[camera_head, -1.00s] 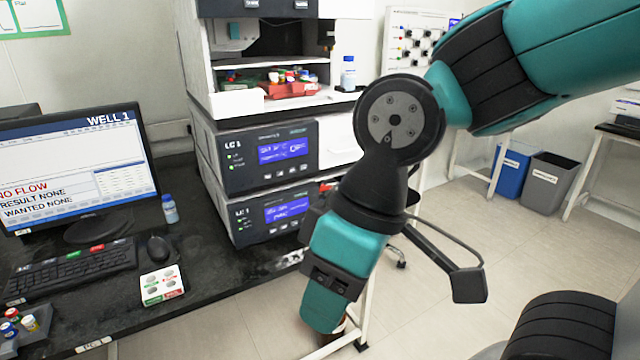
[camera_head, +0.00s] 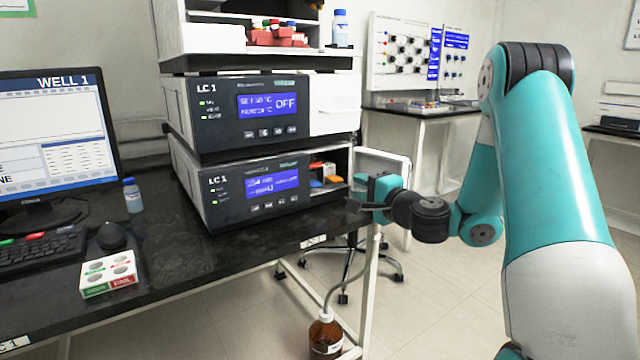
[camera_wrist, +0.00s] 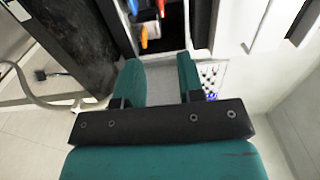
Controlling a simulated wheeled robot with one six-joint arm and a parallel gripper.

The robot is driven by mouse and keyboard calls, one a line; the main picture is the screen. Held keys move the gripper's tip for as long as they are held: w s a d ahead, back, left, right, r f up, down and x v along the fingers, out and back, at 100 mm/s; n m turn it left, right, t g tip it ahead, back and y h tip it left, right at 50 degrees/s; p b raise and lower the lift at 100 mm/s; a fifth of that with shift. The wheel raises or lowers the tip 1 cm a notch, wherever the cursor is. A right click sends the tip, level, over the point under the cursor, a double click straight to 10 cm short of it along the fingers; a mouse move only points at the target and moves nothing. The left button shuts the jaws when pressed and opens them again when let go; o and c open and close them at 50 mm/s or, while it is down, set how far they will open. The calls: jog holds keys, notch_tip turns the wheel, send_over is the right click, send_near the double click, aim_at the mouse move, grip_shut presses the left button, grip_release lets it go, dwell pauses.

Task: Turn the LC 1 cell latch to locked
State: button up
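The LC 1 stack stands on the black bench in the head view. Its upper unit (camera_head: 245,112) shows OFF on its display, and the lower unit (camera_head: 255,190) has a lit blue display. To the right of the lower display is an open compartment (camera_head: 330,165) with small orange, blue and red-and-white parts. An orange part (camera_wrist: 144,38) shows in the wrist view. I cannot make out which part is the cell latch. My gripper (camera_head: 368,190) is just right of this compartment. In the wrist view its fingers (camera_wrist: 160,62) are apart, with a pale grey surface behind the gap.
A white panel (camera_head: 385,165) stands beside the compartment, behind my gripper. A monitor (camera_head: 55,140), mouse (camera_head: 111,236) and button box (camera_head: 108,274) are on the bench at left. A brown bottle (camera_head: 326,335) with a tube stands below the bench edge. The floor at right is clear.

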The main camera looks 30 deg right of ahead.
aim_at(317, 167)
jog(key=w+p, duration=0.2)
jog(key=w, duration=0.3)
jog(key=w+p, duration=0.3)
jog(key=w, duration=0.3)
jog(key=w+p, duration=0.3)
jog(key=w, duration=0.3)
jog(key=shift+w+a, duration=0.1)
jog(key=shift+a, duration=0.15)
grip_shut()
